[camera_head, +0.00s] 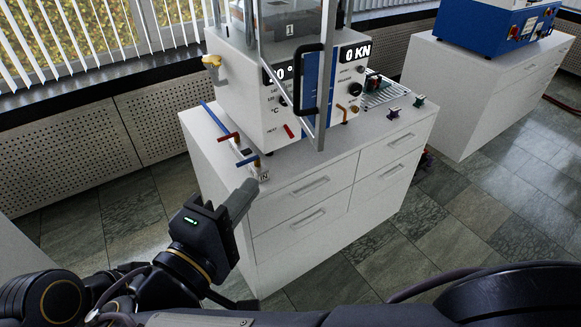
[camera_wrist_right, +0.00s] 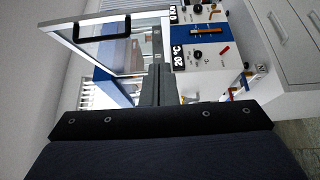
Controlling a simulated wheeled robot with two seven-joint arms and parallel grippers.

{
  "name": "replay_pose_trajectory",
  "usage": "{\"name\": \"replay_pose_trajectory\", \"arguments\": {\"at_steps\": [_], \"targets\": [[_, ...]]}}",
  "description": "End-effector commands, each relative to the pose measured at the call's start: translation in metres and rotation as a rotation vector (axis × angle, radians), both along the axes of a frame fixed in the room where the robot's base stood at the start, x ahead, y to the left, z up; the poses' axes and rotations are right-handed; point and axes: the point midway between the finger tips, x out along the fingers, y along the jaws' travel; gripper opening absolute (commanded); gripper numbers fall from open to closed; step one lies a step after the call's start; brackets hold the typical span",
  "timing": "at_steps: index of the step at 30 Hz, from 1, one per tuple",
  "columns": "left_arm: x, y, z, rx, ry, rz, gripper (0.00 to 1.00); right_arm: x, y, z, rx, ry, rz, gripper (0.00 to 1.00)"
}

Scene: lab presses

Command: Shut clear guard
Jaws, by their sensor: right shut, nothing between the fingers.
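The clear guard (camera_head: 327,85) is a see-through panel in a light metal frame with a black bar handle (camera_head: 308,79). In the head view it stands swung out from the front of the press (camera_head: 238,95), seen nearly edge-on. In the right wrist view the guard (camera_wrist_right: 115,52) shows open at an angle, its handle (camera_wrist_right: 102,25) at the upper left. My right gripper (camera_head: 248,187) is shut and empty, left of and in front of the press, apart from the guard. Its closed fingers (camera_wrist_right: 157,72) show in the wrist view. My left gripper is not in view.
The press stands on a white drawer cabinet (camera_head: 305,205). Red- and blue-handled valves (camera_head: 232,138) stick out at its front left, near my right gripper. A second cabinet (camera_head: 470,90) with a blue machine (camera_head: 490,22) stands at right.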

Motion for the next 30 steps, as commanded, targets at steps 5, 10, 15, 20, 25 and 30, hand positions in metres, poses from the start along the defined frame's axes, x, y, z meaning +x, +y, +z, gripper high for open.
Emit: {"name": "replay_pose_trajectory", "arguments": {"at_steps": [5, 10, 15, 20, 25, 30], "targets": [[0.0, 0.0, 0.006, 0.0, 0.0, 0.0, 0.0, 0.023, -0.012, 0.002, 0.0, 0.002, -0.006, 0.0], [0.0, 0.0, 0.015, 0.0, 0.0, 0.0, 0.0, 0.057, -0.027, 0.003, -0.001, 0.004, -0.007, 0.0], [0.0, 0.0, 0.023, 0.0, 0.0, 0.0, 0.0, 0.089, -0.042, 0.002, -0.002, 0.005, -0.006, 0.0], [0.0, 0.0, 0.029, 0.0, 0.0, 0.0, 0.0, 0.098, -0.064, 0.002, -0.002, 0.005, -0.003, 0.0], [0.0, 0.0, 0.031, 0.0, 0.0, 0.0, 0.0, 0.102, -0.076, 0.001, 0.0, 0.004, -0.002, 0.0], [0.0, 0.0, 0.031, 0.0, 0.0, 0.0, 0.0, 0.103, -0.078, 0.0, 0.0, 0.004, -0.001, 0.0]]}}
